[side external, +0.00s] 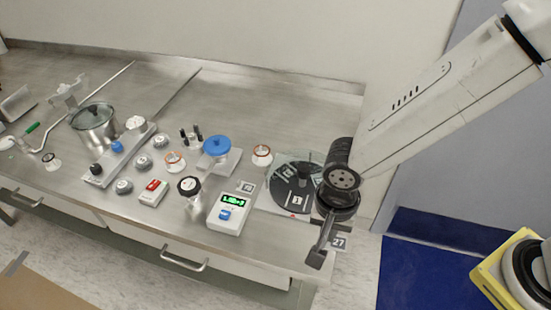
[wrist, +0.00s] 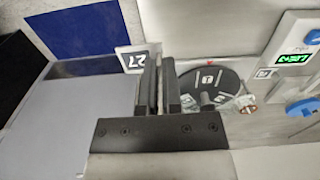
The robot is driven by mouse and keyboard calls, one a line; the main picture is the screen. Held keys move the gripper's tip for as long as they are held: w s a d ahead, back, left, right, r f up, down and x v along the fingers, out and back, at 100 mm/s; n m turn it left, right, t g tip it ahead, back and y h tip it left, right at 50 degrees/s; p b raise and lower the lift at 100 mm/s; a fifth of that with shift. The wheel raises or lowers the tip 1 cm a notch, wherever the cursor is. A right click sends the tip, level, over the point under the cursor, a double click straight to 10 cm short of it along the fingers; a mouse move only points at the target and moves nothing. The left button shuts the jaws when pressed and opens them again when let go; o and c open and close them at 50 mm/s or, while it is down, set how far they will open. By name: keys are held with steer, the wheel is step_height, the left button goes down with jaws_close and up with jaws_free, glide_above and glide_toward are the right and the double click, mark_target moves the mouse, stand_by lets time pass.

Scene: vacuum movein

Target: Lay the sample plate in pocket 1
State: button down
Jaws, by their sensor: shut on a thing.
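My gripper (side external: 319,255) is beside the right front corner of the bench, right of and in front of a dark round disk (side external: 284,201). In the wrist view its two black fingers (wrist: 160,85) are close together, shut on a thin thing that they mostly hide; it appears to be the sample plate, but its outline is unclear. The disk shows left of my gripper in the side view and right of the fingers in the wrist view (wrist: 227,78). A white label reading 1 (side external: 298,201) lies on the disk, marking pocket 1; it also shows in the wrist view (wrist: 207,78).
A white meter with a green display (side external: 230,212) stands left of the disk. A card marked 27 (side external: 339,242) is at the bench corner. A blue-topped device (side external: 216,147), several small jars and a steel pot (side external: 95,127) stand farther left. The back of the bench is clear.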

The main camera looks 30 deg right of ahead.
steer(key=s+d+r, duration=0.3)
steer(key=s+d, duration=0.1)
steer(key=s, duration=0.2)
steer(key=shift+s+r, duration=0.25)
steer(key=shift+s, duration=0.1)
steer(key=shift+d, duration=0.1)
steer(key=shift+w, duration=0.1)
stand_by(0.5)
steer(key=w+d+r+n, duration=0.2)
steer(key=w+n, duration=0.5)
steer(key=n, duration=1)
steer(key=shift+w+d+n, duration=0.2)
steer(key=shift+d+n, duration=0.2)
steer(key=shift+d, duration=0.15)
